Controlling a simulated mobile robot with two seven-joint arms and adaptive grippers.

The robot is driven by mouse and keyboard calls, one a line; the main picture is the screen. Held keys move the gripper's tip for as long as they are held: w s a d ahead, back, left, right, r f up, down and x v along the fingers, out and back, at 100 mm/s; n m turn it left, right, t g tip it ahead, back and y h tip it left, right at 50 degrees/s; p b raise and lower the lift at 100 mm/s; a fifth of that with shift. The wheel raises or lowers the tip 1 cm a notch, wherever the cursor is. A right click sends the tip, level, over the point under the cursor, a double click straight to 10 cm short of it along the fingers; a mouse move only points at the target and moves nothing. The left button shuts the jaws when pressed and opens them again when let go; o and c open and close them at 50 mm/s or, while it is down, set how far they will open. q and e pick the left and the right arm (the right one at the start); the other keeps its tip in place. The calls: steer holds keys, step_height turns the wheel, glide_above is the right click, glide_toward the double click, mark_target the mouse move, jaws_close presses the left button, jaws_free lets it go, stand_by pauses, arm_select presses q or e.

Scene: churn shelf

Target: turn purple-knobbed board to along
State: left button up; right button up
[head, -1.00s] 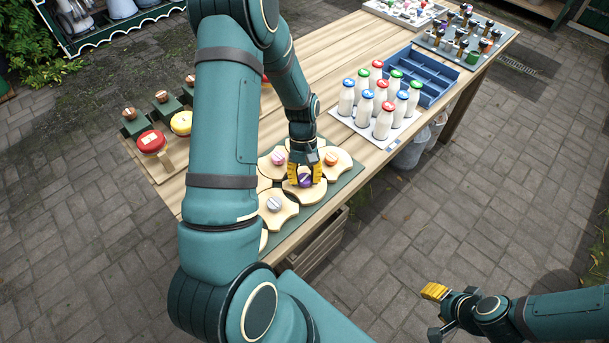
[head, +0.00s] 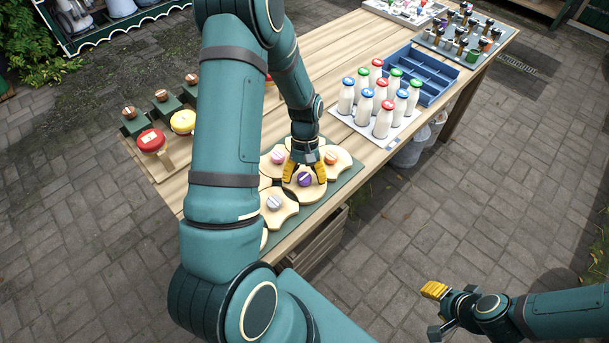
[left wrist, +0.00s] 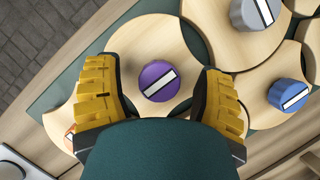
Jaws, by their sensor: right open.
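The purple-knobbed board (head: 303,190) is a pale wooden piece on a green mat near the table's front edge. Its purple knob (head: 305,179) has a white stripe. The knob also shows in the left wrist view (left wrist: 159,81), its stripe slanting up to the right. My left gripper (head: 305,176) is over this board, open, with its yellow fingers on either side of the knob and apart from it; the same fingers flank the knob in the left wrist view (left wrist: 160,100). My right gripper (head: 435,310) is open and empty, out over the paving at lower right.
Boards with a grey knob (head: 274,202), an orange knob (head: 331,158) and a pink knob (head: 278,157) lie close around it. A blue knob (left wrist: 288,95) shows in the left wrist view. Milk bottles (head: 383,119) stand to the right, beside a blue crate (head: 432,68).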

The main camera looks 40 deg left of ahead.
arm_select(q)
steer(key=shift+w+a+r, duration=0.2)
steer(key=shift+w+r, duration=0.05)
steer(key=shift+r, duration=0.2)
steer(key=v, duration=1.1)
steer(key=shift+s, duration=0.2)
